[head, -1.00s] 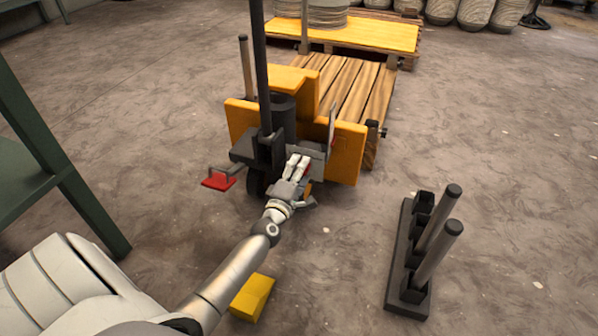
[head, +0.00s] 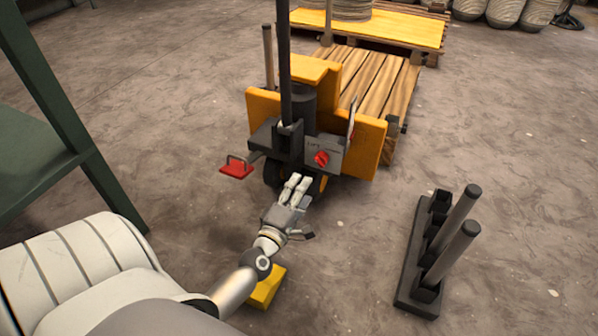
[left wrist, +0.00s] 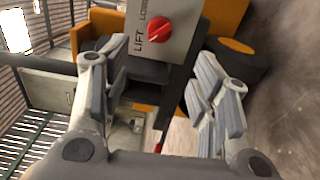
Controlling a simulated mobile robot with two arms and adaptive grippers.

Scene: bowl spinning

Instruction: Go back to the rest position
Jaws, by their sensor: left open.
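My left gripper (head: 294,188) is open and empty in the head view, just in front of and below the control box of the yellow pallet truck (head: 362,146). The grey control box carries a red knob (head: 321,158), which is apart from the fingers. In the left wrist view the same red knob (left wrist: 159,30) sits beside the words LIFT and LOWER, beyond my open fingers (left wrist: 150,100). My right gripper is not in view.
A red pedal (head: 237,168) sticks out left of the truck. A yellow block (head: 266,288) lies under my left forearm. A black rack with upright posts (head: 418,270) stands at right. A green table (head: 60,140) stands at left. Open floor lies between the truck and rack.

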